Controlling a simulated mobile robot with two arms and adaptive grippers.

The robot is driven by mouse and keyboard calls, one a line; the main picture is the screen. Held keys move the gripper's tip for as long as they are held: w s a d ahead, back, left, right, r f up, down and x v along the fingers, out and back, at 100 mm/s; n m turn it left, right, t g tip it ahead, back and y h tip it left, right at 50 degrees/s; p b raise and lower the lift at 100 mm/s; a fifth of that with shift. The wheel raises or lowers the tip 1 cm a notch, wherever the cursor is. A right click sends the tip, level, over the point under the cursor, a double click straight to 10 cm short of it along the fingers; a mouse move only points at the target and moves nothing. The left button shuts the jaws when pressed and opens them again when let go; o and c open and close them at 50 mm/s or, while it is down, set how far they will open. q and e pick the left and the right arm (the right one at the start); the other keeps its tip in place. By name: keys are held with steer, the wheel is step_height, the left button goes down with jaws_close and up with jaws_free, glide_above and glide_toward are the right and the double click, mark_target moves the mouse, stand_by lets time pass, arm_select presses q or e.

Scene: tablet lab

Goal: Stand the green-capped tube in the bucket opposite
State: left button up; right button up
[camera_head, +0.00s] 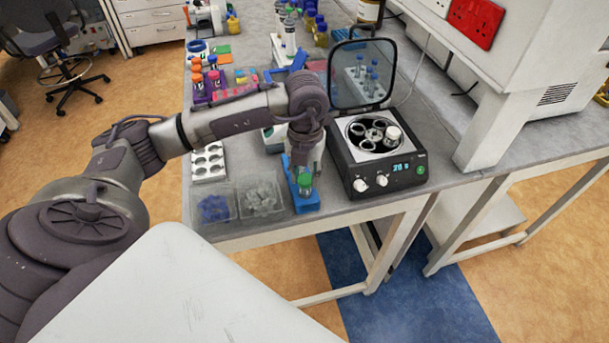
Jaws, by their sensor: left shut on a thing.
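The green-capped tube (305,180) stands upright at the blue rack (306,208) near the table's front edge. My left gripper (304,166) points down over the rack and is shut on this tube near its green cap. The fingertips are small in the picture and partly hidden by my wrist. The centrifuge (398,182) stands just right of the rack with its lid (362,95) raised. Its rotor (374,134) shows several round buckets. A white-topped thing (393,133) sits in the right bucket; the left bucket (357,129) looks empty. My right gripper is out of view.
Two clear bins, one of blue pieces (213,209) and one of pale pieces (262,195), stand left of the rack. A white tray with round wells (208,161) is behind them. Racks and bottles crowd the back. A white cabinet (530,80) stands at the right.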

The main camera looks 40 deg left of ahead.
arm_select(q)
steer(key=shift+r, duration=0.15)
steer(key=shift+r+p, duration=2.3)
steer(key=shift+r, duration=1.3)
step_height(320, 180, up, 7)
steer(key=p, duration=0.4)
steer(key=shift+f, duration=0.15)
steer(key=w+d+b, duration=0.1)
steer(key=w+b, duration=0.2)
steer(key=w, duration=1.9)
steer(key=shift+w+d+b, duration=0.2)
steer(key=shift+w+b, duration=0.2)
